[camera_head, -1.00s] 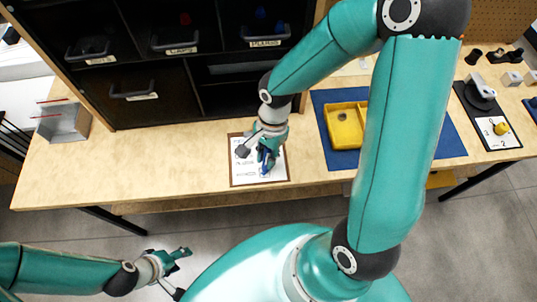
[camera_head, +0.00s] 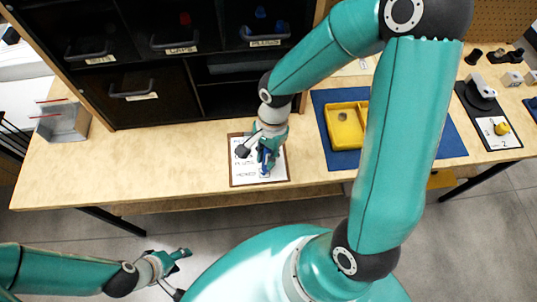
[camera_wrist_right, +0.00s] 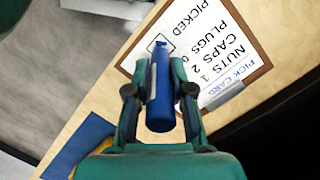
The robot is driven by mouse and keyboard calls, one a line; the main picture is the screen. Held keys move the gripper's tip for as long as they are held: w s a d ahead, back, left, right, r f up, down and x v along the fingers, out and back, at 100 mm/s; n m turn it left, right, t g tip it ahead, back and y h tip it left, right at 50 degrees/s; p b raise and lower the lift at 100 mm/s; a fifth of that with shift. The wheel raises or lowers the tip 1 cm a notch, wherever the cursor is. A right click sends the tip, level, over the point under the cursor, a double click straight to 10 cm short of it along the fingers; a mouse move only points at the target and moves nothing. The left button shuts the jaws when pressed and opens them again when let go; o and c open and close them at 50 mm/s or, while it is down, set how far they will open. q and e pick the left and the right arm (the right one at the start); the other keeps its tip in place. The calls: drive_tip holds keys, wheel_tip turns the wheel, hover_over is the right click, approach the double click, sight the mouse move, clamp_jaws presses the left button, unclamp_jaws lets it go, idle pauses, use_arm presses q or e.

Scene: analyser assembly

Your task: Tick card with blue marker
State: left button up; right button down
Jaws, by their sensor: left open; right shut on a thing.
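The pick card (camera_head: 245,172) is a white sheet on a brown board on the workbench. In the right wrist view the card (camera_wrist_right: 215,45) shows printed lines for nuts, caps, plugs and "picked", with a small box outline by the "picked" line. My right gripper (camera_head: 266,162) is over the card, shut on the blue marker (camera_wrist_right: 160,95). The marker's far end is at the box; I cannot tell whether it touches the card. My right gripper also shows in the wrist view (camera_wrist_right: 157,95). My left gripper (camera_head: 180,256) is open and empty, away from the bench, over the floor.
A yellow tray (camera_head: 346,128) sits on a blue mat (camera_head: 452,146) right of the card. Dark drawers (camera_head: 185,40) stand behind the bench. A metal bin (camera_head: 66,122) is at the left end. The bench (camera_head: 150,165) left of the card is clear.

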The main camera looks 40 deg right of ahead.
sight(266, 149)
drive_tip(key=shift+r+p, duration=2.45)
drive_tip(key=shift+r, duration=1.05)
drive_tip(key=shift+f, duration=0.1)
